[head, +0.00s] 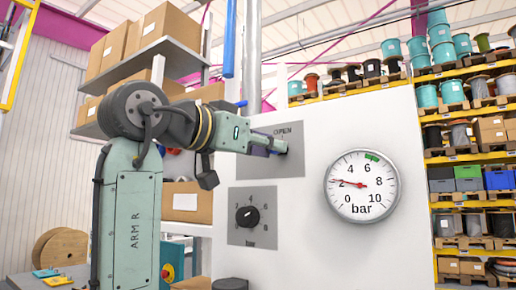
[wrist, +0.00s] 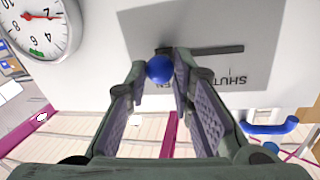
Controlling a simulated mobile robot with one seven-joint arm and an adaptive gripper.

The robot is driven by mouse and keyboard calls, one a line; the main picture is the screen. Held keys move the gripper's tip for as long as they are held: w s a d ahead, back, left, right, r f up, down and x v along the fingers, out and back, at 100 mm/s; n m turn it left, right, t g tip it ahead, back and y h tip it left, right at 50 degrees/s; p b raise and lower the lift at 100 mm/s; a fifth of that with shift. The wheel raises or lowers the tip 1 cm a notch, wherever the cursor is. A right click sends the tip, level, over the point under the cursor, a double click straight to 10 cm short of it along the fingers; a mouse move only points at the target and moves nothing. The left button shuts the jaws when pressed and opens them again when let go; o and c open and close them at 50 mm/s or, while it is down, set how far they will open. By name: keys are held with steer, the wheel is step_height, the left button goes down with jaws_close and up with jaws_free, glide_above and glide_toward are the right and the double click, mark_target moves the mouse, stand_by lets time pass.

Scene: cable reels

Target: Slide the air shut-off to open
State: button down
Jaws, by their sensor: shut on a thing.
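The air shut-off is a grey plate (head: 290,166) on a white panel, marked OPEN at its top in the head view. In the wrist view the plate (wrist: 210,25) is upside down, with a dark slot (wrist: 215,50) and the word SHUT at the slot's right part. A blue ball knob (wrist: 159,69) sits at the slot's left end, by the partly hidden OPEN lettering. My gripper (head: 284,147) reaches the plate from the left. Its fingertips (wrist: 160,72) are shut on the knob from both sides. The fingers hide the knob in the head view.
A round bar gauge (head: 361,203) right of the plate has its needle near 2. A regulator plate with a black dial (head: 248,216) is below. A blue hook-like handle (wrist: 270,126) shows in the wrist view. Shelves with boxes (head: 160,30) and reels stand around.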

steer(key=shift+s+d, duration=0.15)
steer(key=c, duration=1.4)
jaws_free()
steer(key=v, duration=1.2)
